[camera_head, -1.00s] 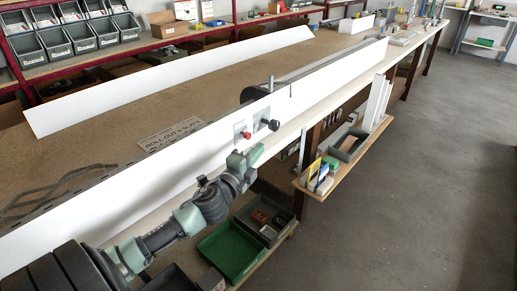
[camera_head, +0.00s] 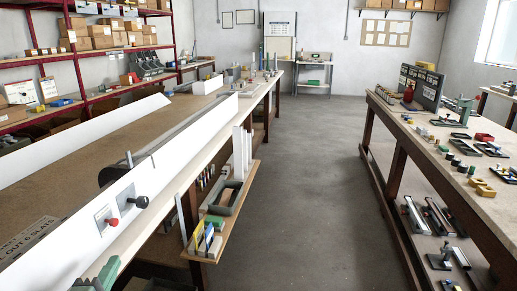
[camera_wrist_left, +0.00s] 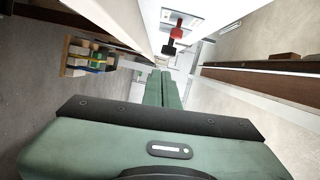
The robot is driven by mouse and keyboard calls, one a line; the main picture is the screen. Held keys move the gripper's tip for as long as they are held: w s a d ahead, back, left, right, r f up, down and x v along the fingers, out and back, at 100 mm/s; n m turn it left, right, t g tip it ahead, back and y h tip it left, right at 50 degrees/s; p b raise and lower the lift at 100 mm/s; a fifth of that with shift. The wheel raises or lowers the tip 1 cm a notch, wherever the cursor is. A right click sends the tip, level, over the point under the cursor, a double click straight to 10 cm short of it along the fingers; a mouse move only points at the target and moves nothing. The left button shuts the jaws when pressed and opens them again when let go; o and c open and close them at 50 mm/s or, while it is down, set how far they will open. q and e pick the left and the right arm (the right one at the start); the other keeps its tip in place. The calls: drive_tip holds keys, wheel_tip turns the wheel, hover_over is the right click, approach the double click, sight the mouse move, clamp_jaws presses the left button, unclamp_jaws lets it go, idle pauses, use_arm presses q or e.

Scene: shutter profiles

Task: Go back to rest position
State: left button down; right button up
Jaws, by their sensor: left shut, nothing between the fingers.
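My left gripper (camera_head: 98,276) shows green at the bottom left of the head view, cut off by the frame's lower edge. It is beside the outer white side board of the long bench. In the left wrist view its two green fingers (camera_wrist_left: 163,88) lie together, shut with nothing between them. A red knob (camera_wrist_left: 176,33) and a black one are ahead of the fingertips, apart from them. My right gripper is in neither view.
The long bench's white board (camera_head: 150,180) carries a red button (camera_head: 112,222) and black knob (camera_head: 142,202). A low side shelf (camera_head: 222,225) sticks out into the aisle. The grey floor (camera_head: 305,190) is clear up to the right-hand workbench (camera_head: 440,160).

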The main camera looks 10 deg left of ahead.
use_arm(q)
drive_tip(key=s+d+f+n+g+y, duration=0.1)
drive_tip(key=s+d+f+n+g, duration=0.1)
drive_tip(key=s+f+n+g, duration=0.45)
drive_tip(key=s+d+f+n+g+h, duration=0.6)
drive_tip(key=s+d+f, duration=0.6)
drive_tip(key=s+d, duration=0.45)
wheel_tip(320, 180, down, 24)
drive_tip(key=d+g+y, duration=0.1)
drive_tip(key=g, duration=0.1)
drive_tip(key=s+a+f+g, duration=0.1)
drive_tip(key=s+a+f, duration=0.2)
drive_tip(key=s+f, duration=1.5)
drive_tip(key=shift+f+g, duration=0.2)
drive_tip(key=shift+g, duration=0.15)
drive_tip(key=shift+a, duration=0.1)
